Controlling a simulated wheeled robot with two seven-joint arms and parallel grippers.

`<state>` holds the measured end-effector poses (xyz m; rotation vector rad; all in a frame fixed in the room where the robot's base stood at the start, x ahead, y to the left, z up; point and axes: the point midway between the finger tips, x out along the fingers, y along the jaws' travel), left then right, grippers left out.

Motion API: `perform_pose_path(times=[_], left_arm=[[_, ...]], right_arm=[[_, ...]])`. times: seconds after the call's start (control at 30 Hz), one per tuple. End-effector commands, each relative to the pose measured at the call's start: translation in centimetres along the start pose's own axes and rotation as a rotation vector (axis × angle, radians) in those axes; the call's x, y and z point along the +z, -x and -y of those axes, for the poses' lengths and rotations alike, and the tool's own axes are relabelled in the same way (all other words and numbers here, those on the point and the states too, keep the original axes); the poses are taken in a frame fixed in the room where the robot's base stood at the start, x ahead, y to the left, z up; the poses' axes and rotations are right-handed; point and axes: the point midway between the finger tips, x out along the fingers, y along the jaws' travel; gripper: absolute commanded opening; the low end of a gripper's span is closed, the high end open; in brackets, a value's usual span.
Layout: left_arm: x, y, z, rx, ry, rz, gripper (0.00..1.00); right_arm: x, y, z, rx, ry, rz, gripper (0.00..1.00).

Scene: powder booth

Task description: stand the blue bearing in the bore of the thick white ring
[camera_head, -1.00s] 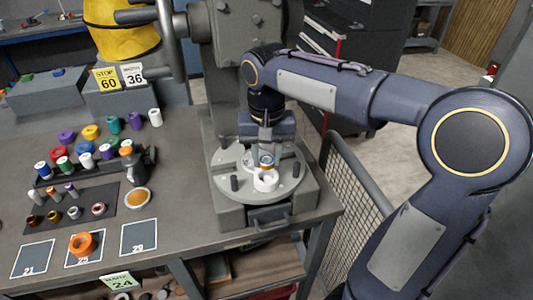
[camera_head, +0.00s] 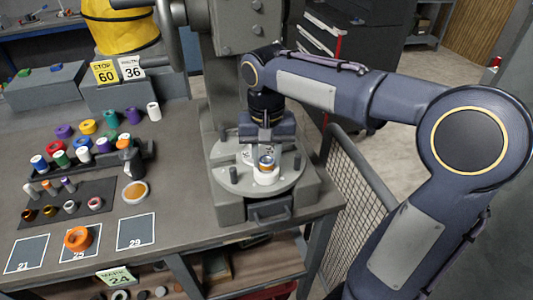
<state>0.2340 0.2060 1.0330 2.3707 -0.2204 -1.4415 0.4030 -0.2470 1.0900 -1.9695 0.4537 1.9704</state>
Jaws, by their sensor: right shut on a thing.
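The thick white ring (camera_head: 266,178) lies on the round grey plate of the press. My right gripper (camera_head: 265,154) points down from above and is shut on the bearing. Its fingertips are small and partly hidden. My left gripper is not in view.
The round plate (camera_head: 235,178) carries upright dark pegs around the ring. The press column stands close behind. On the bench to the left are several coloured rings and spools, an orange ring (camera_head: 78,238) and a dish (camera_head: 135,191). A mesh guard (camera_head: 355,190) stands at the right.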

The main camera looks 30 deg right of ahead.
Motion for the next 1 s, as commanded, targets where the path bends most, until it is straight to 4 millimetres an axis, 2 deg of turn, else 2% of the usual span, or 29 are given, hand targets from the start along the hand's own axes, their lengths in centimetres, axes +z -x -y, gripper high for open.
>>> perform_pose_path(times=[0.5, 0.53, 0.7, 1.0], left_arm=[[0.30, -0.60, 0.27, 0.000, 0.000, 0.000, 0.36], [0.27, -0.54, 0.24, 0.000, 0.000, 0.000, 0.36], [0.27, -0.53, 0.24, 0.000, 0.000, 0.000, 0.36], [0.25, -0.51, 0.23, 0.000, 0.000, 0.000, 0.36]], right_arm=[[-0.02, -1.12, 0.00, 0.000, -0.001, -0.001, 0.08], [-0.03, -1.02, 0.00, 0.000, -0.001, -0.001, 0.35], [-0.02, -1.02, -0.01, 0.000, 0.000, 0.000, 0.56], [-0.02, -0.84, 0.00, 0.000, 0.000, 0.000, 0.56]])
